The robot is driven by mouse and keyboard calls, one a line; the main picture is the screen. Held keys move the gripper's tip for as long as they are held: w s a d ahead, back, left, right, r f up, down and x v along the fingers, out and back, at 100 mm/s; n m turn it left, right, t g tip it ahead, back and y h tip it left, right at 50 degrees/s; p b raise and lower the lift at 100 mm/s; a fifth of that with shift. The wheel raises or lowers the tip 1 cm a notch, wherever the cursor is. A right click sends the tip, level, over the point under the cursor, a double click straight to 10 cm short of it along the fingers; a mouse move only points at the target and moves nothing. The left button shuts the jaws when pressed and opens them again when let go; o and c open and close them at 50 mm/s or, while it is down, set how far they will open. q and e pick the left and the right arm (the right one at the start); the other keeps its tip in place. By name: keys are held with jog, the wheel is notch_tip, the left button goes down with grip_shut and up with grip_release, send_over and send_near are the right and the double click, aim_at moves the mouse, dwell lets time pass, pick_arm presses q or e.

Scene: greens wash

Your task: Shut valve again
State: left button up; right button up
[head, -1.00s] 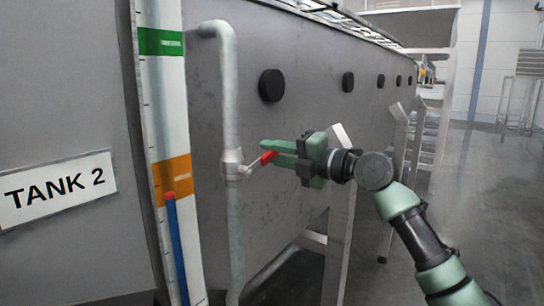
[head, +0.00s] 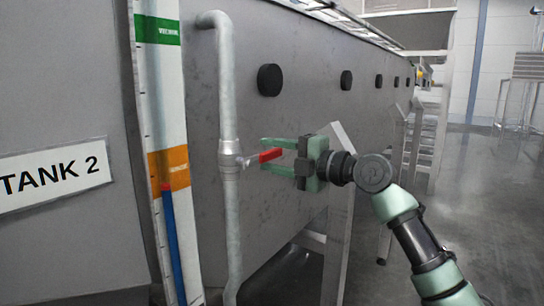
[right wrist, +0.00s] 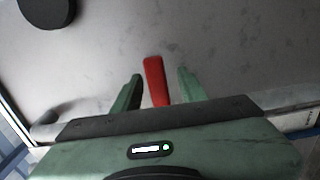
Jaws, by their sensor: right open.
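The valve (head: 230,158) sits on a vertical grey pipe (head: 228,95) beside the tank. Its red handle (head: 270,156) points right, roughly across the pipe and slightly upward. My right gripper (head: 264,155) is open around the handle, with one finger above it and one below. In the right wrist view the red handle (right wrist: 156,80) lies between the two fingers, with a visible gap on each side. My left gripper is not in view.
A level gauge (head: 165,130) with green and orange bands and a blue column stands left of the pipe. A TANK 2 sign (head: 55,174) is at far left. Black round knobs (head: 270,80) line the grey wall. A metal leg frame (head: 340,210) stands behind my gripper.

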jog(key=shift+s+d+f, duration=0.1)
jog(key=shift+s+d, duration=0.05)
jog(key=shift+d, duration=0.15)
jog(key=b+v, duration=0.3)
jog(key=v, duration=0.4)
